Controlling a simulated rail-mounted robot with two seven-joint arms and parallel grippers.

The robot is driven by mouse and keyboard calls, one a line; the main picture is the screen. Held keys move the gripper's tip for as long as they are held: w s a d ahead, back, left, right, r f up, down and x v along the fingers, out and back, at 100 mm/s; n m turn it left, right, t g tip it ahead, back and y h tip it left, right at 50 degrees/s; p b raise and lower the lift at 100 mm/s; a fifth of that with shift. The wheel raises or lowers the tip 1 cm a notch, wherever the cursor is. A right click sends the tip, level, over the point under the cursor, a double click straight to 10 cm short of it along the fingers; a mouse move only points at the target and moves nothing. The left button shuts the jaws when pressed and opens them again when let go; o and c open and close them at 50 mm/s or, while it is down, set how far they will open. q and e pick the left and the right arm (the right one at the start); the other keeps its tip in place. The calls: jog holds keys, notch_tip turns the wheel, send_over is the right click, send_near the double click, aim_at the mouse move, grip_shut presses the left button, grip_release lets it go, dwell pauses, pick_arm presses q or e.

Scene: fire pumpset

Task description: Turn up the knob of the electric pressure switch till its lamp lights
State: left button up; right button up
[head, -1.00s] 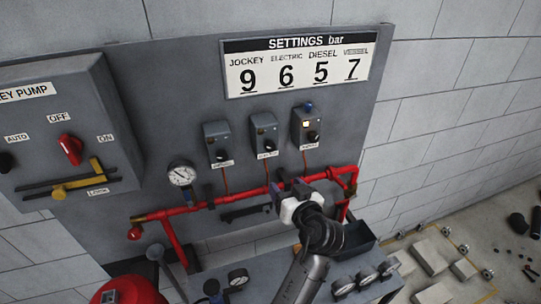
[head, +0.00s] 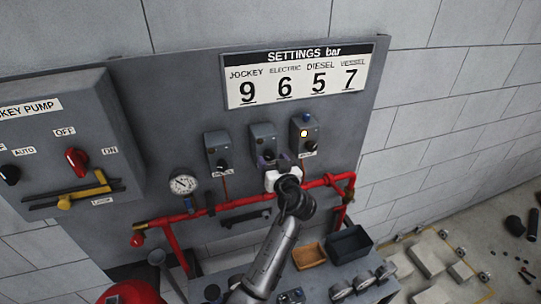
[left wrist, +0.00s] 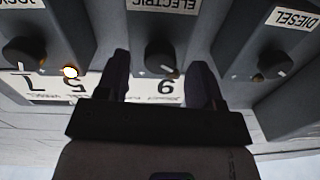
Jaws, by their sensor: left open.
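The electric pressure switch is the middle grey box (head: 263,137) of three on the panel. Its black knob (left wrist: 160,55) with a pale pointer mark shows in the left wrist view, which is upside down. My left gripper (left wrist: 161,80) is open, its two dark fingers on either side of that knob, with visible gaps. In the head view the left gripper (head: 272,162) is at the box's lower front and hides the knob. The lamp on the middle box looks unlit in the head view. My right gripper is not in view.
The right switch box (head: 304,131) has a lit lamp; the left box (head: 218,149) stands beside the middle one. Red pipes (head: 240,203) and a gauge (head: 183,185) lie below. The settings board (head: 300,75) shows 6 under ELECTRIC.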

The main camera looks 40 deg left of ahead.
pick_arm(q)
jog(key=shift+x, duration=1)
jog(key=c, duration=0.9)
jog(key=shift+f, duration=0.1)
jog(key=shift+m+b, duration=0.3)
jog(key=shift+m, duration=0.2)
jog(key=o, duration=0.9)
